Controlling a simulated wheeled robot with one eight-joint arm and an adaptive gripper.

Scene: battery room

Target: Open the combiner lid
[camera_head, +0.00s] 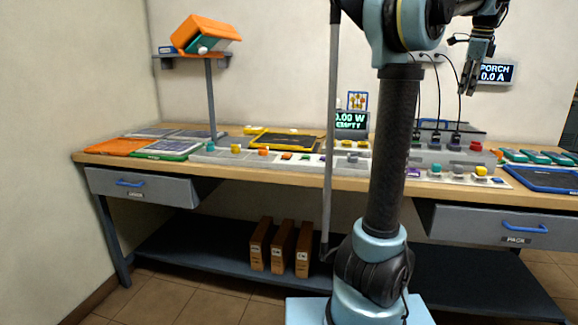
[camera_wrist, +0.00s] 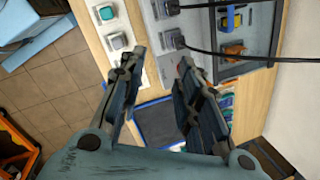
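The combiner appears to be the grey box (camera_head: 425,157) at the right of the bench, with black cables plugged into its top. A dark-framed part (camera_head: 462,130) shows at its back. In the wrist view the grey box (camera_wrist: 205,22) lies beyond the fingertips, and a dark frame (camera_wrist: 274,30) surrounds blue and orange parts. I cannot tell whether this frame is the lid or whether it is shut. My gripper (camera_head: 471,92) hangs above the box, pointing down. In the wrist view my gripper (camera_wrist: 163,56) has its fingers apart with nothing between them.
Black cables (camera_head: 438,95) hang from the wall beside my gripper. A row of coloured buttons (camera_head: 265,153) runs along the bench front. A blue-framed dark panel (camera_head: 545,178) lies at the right. An orange-and-green stack (camera_head: 205,34) sits on a raised stand at the left.

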